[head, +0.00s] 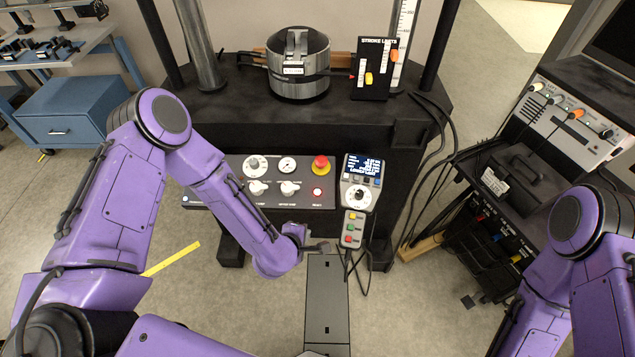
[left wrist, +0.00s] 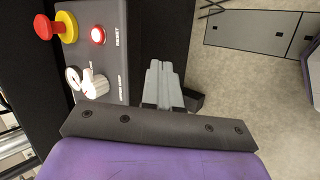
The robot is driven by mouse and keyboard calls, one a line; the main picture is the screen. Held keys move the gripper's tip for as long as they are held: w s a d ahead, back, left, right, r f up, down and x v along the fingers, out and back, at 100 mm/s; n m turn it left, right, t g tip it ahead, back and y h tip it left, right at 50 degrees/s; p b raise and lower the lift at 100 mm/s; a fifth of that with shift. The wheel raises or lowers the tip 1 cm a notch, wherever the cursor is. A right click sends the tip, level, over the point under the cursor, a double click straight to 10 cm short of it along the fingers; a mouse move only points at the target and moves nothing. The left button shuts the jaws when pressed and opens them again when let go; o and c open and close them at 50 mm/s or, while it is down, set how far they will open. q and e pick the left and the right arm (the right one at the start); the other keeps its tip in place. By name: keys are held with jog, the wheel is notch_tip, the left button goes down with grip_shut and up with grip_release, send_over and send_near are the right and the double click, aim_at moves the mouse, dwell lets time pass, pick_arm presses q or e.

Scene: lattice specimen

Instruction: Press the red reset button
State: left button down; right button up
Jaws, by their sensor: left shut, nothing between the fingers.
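The red reset button (head: 317,192) is a small lit red button with a pale ring, at the lower right of the grey control panel (head: 245,202). In the left wrist view the reset button (left wrist: 97,36) glows beside its RESET label. My left gripper (head: 322,246) is shut and empty, below and in front of the panel, apart from the button. In the left wrist view the closed fingers (left wrist: 163,72) lie to the right of the panel, with the button up and to the left. My right arm shows at the right edge, but its gripper is out of view.
A red mushroom button (head: 320,163) on a yellow base sits just above the reset button. White knobs (head: 290,188) sit to its left. A display pendant (head: 361,182) and a keyed handset (head: 353,229) with cables hang at right. A dark plate (head: 326,300) lies below the gripper.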

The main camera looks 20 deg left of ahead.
aim_at(317, 192)
pick_arm(q)
jog(key=w+r+n+t+p, duration=0.2)
jog(key=w+r+n, duration=0.4)
jog(key=w+r, duration=0.5)
jog(key=shift+w+r+t, duration=0.25)
jog(key=shift+r+t, duration=0.05)
jog(key=shift+t, duration=0.3)
pick_arm(e)
notch_tip(317, 192, up, 3)
jog(key=shift+r, duration=0.2)
pick_arm(q)
jog(key=f+b, duration=0.2)
jog(key=w+f+b, duration=0.1)
jog(key=f+b, duration=0.1)
jog(key=f, duration=0.1)
jog(key=f+b, duration=0.2)
jog(key=f, duration=0.1)
jog(key=shift+w+a, duration=0.25)
jog(key=shift+w, duration=0.1)
jog(key=shift+w+f+b, duration=0.2)
jog(key=shift+f+b, duration=0.15)
jog(key=shift+b, duration=0.25)
pick_arm(e)
notch_tip(317, 192, down, 7)
jog(key=shift+f, duration=0.15)
jog(key=shift+f, duration=0.15)
